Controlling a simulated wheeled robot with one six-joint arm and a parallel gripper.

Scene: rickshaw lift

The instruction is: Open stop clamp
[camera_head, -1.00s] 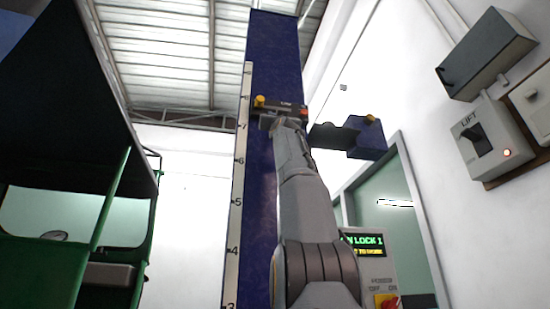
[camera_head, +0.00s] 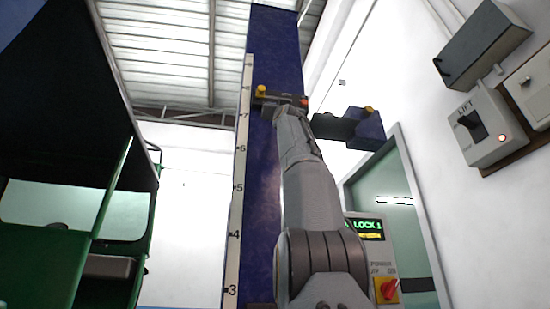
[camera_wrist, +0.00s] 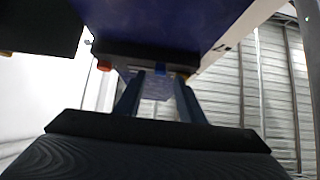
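The stop clamp (camera_head: 278,98) is a dark bar across the tall blue column, with a yellow knob at its left end and an orange tip at its right. In the wrist view its dark underside (camera_wrist: 145,51) is just beyond my gripper (camera_wrist: 158,82), with the orange tip at the left and a yellow bit at the right. My two fingers stand apart, with a gap between them, pointing up at the clamp. Whether they touch it I cannot tell. In the head view my arm ends just below the clamp and hides the fingers.
A blue lift carriage block (camera_head: 366,129) with a dark arm juts out right of the column. A white height scale (camera_head: 237,200) runs along its left side. A green rickshaw (camera_head: 100,230) is at the left. A control panel (camera_head: 370,255) and a lift switch box (camera_head: 485,127) are at the right.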

